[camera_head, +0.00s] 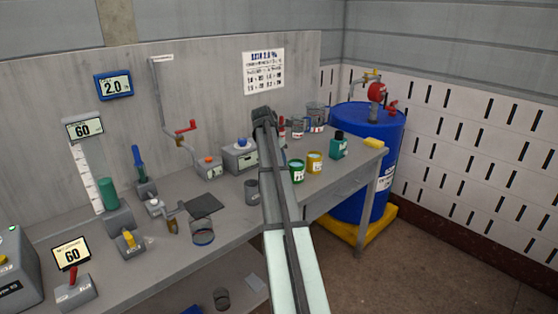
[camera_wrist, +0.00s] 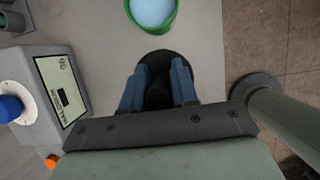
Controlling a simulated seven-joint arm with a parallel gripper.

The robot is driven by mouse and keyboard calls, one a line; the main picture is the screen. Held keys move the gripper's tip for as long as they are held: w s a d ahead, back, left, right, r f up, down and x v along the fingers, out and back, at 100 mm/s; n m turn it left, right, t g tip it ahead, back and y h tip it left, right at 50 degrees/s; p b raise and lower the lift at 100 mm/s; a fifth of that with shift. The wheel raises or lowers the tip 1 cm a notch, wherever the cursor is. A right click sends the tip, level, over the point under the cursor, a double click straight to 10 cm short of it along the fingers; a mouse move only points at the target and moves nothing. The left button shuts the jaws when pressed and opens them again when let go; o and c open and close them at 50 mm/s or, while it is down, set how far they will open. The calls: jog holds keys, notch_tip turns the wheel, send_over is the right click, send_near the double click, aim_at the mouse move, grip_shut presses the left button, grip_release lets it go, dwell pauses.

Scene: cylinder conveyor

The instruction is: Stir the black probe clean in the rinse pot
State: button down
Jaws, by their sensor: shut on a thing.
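In the wrist view my gripper (camera_wrist: 158,82) has its two blue fingers shut on a dark upright piece, taken as the black probe (camera_wrist: 158,97). A round black shape (camera_wrist: 165,58) shows just past the fingertips; I cannot tell whether it is part of the probe or a stand. A green-rimmed pot (camera_wrist: 175,14) with pale blue liquid lies just beyond, apart from the fingers. In the head view the green pot (camera_head: 296,172) stands right of my arm, beside a yellow pot (camera_head: 315,162). My arm hides the gripper and probe there. Which pot is the rinse pot is unreadable.
A grey meter box with a blue knob (camera_head: 240,157) stands left of my arm, close to the gripper in the wrist view (camera_wrist: 62,90). A dark grey cup (camera_head: 252,191), a teal bottle (camera_head: 338,145) and several jars share the bench. A blue drum (camera_head: 380,135) stands beyond.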

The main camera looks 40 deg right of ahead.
jog(key=shift+a, duration=0.1)
jog(key=shift+w+a, duration=0.55)
jog(key=shift+w, duration=0.05)
jog(key=shift+s+a, duration=0.6)
jog(key=shift+s, duration=0.05)
jog(key=shift+s+d, duration=0.65)
jog(key=shift+w+d, duration=0.6)
jog(key=shift+w, duration=0.05)
jog(key=shift+w+a, duration=0.55)
jog(key=shift+w, duration=0.05)
jog(key=shift+a, duration=0.15)
